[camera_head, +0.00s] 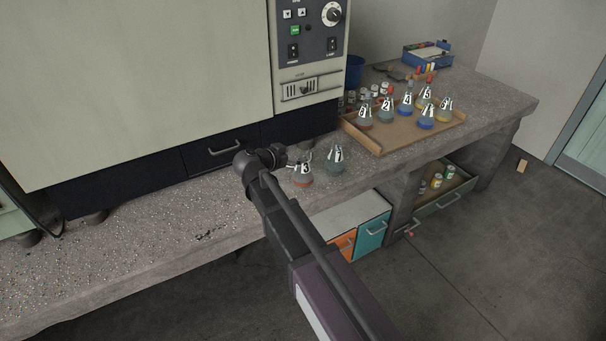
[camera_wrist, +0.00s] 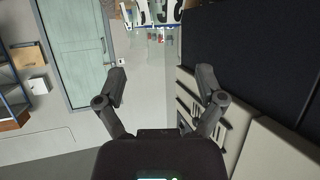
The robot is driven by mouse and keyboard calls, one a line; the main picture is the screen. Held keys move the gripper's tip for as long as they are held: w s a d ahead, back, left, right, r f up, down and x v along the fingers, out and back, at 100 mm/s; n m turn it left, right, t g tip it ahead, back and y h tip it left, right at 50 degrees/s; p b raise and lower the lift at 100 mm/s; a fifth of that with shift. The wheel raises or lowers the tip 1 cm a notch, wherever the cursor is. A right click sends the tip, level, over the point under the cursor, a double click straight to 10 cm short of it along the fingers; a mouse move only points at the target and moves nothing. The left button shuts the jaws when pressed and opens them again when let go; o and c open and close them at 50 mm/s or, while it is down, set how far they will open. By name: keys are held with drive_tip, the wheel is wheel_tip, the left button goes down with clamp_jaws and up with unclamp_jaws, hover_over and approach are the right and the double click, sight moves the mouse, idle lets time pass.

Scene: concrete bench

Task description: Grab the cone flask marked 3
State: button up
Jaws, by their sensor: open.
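The cone flask marked 3 (camera_head: 303,175) stands upright on the concrete bench, with a little orange-brown content at its base. My gripper (camera_head: 292,159) is beside its upper left in the head view; the gap between them is hard to judge. In the wrist view my gripper (camera_wrist: 161,82) has its two fingers spread wide with nothing between them. Pale shapes with dark marks (camera_wrist: 158,14) show at the top edge there, cut off; I cannot tell whether flask 3 is among them.
Another marked flask (camera_head: 336,161) with greenish content stands just right of flask 3. A brown tray (camera_head: 376,147) farther right holds several marked flasks. The bench top (camera_head: 130,245) at left front is clear.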

sight(299, 154)
drive_tip(key=shift+b+x, duration=0.85)
drive_tip(key=shift+x, duration=1.15)
drive_tip(key=shift+w+d+f, duration=0.2)
drive_tip(key=shift+w, duration=0.35)
clamp_jaws()
